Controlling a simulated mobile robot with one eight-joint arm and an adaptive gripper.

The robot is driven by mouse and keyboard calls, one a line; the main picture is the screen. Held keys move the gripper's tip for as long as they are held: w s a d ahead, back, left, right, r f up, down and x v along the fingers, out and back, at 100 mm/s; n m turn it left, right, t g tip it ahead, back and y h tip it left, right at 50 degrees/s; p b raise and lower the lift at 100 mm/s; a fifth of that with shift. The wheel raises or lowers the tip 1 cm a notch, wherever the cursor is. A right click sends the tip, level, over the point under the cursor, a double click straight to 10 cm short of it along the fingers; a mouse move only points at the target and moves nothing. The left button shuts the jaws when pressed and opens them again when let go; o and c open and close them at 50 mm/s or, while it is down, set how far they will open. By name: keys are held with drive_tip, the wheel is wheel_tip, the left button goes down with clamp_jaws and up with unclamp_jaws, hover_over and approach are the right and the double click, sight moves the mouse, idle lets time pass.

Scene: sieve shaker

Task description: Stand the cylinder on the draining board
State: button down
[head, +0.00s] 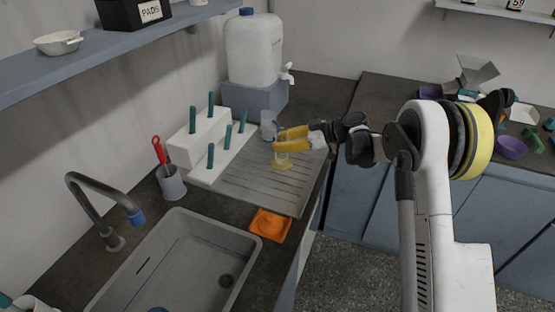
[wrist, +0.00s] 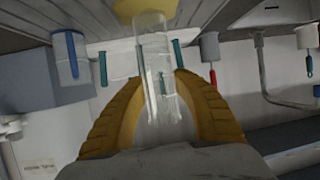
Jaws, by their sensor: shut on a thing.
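The clear cylinder with a yellow foot (head: 282,164) is at the draining board (head: 245,187), upright or nearly so. My gripper (head: 282,140) has its yellow fingers shut on the cylinder's upper part. In the wrist view the clear tube of the cylinder (wrist: 154,50) lies between the two ridged fingers (wrist: 158,85), with its yellow foot at the far end against the grooved board. The foot looks on or just above the board; I cannot tell whether it touches.
A clear vessel with blue (head: 268,126) stands close behind the cylinder. A white peg rack (head: 200,150) with teal pegs is to the left. An orange dish (head: 270,224) and the sink (head: 180,262) lie nearer. The board's front part is bare.

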sight(277, 162)
drive_tip(key=shift+s+a+f, duration=0.3)
drive_tip(key=shift+a+f, duration=0.1)
drive_tip(key=shift+a, duration=0.05)
wheel_tip(277, 162, down, 4)
drive_tip(key=shift+b, duration=1.15)
drive_tip(key=shift+r, duration=0.15)
drive_tip(key=c, duration=1)
unclamp_jaws()
drive_tip(key=shift+f, duration=0.2)
drive_tip(key=shift+c, duration=0.2)
